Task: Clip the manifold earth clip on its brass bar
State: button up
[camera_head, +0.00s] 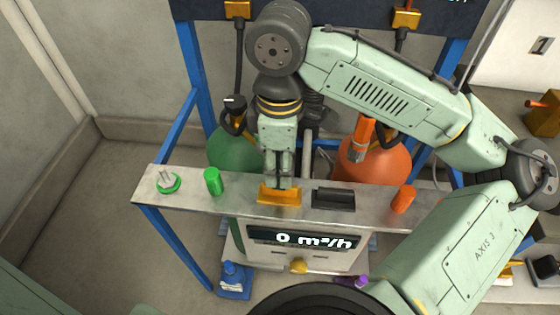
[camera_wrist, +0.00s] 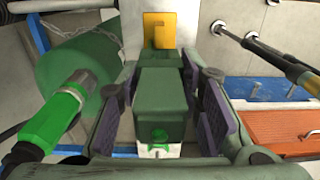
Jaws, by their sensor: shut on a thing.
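In the wrist view my gripper (camera_wrist: 158,108) is shut on a dark green block (camera_wrist: 162,88), which I take for the earth clip, with purple pads on both sides. A bright green mark on white shows at its near end. A brass-coloured piece (camera_wrist: 160,30) stands just beyond the block's far end; contact between them is unclear. In the head view my gripper (camera_head: 280,178) points down at the shelf, just above an orange-yellow brass-like piece (camera_head: 279,196). The clip cannot be made out clearly there.
The narrow grey shelf (camera_head: 240,198) also carries a green ring holder (camera_head: 168,183), a green cylinder (camera_head: 213,181), a black block (camera_head: 333,197) and an orange cylinder (camera_head: 403,199). Green (camera_head: 233,150) and orange (camera_head: 372,161) gas bottles stand behind it. A display (camera_head: 305,240) is below.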

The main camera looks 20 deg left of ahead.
dwell(0.4)
jog(key=shift+f+b, duration=0.95)
jog(key=shift+f, duration=1.15)
jog(key=o, duration=1.2)
jog(key=shift+o, duration=0.2)
jog(key=shift+r, duration=0.1)
notch_tip(320, 180, up, 12)
